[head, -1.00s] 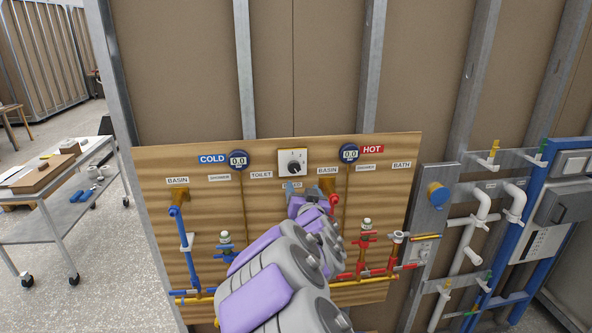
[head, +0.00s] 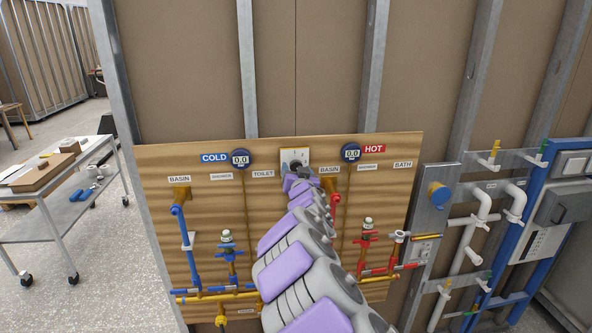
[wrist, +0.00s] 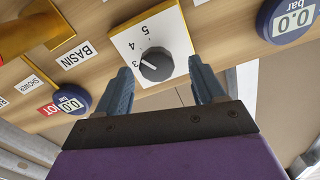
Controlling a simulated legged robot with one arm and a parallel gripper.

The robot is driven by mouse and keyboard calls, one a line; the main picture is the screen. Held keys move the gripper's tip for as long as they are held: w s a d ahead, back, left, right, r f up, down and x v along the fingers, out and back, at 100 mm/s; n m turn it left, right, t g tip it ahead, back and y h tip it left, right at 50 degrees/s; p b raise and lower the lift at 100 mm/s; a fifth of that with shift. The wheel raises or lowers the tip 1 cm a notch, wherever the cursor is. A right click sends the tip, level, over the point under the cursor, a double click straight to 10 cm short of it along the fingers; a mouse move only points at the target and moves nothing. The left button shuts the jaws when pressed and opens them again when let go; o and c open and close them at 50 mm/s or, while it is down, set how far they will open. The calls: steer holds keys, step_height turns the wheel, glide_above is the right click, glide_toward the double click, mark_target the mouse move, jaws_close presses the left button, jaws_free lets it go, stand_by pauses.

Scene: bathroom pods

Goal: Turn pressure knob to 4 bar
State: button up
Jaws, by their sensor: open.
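The pressure knob (wrist: 157,65) is a dark round knob on a white square plate (wrist: 138,37) with printed numbers; 3, 4 and 5 are readable in the wrist view. Its white pointer mark is near the 3. In the head view the plate (head: 302,154) sits at the top middle of the wooden board, and my arm partly covers the knob. My gripper (wrist: 160,82) is open, with one blue-grey finger on each side of the knob.
The wooden board (head: 210,152) carries a cold gauge (head: 240,158) and a hot gauge (head: 351,152), both reading 0.0. Blue pipes (head: 187,240) run at left and red pipes (head: 362,255) at right. A brass outlet (wrist: 38,35) is near the plate.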

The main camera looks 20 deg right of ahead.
mark_target(296, 166)
steer(key=shift+x, duration=0.9)
steer(key=shift+w+d, duration=0.15)
steer(key=shift+d, duration=0.35)
steer(key=shift+a, duration=0.1)
steer(key=shift+a, duration=0.25)
steer(key=c, duration=1.1)
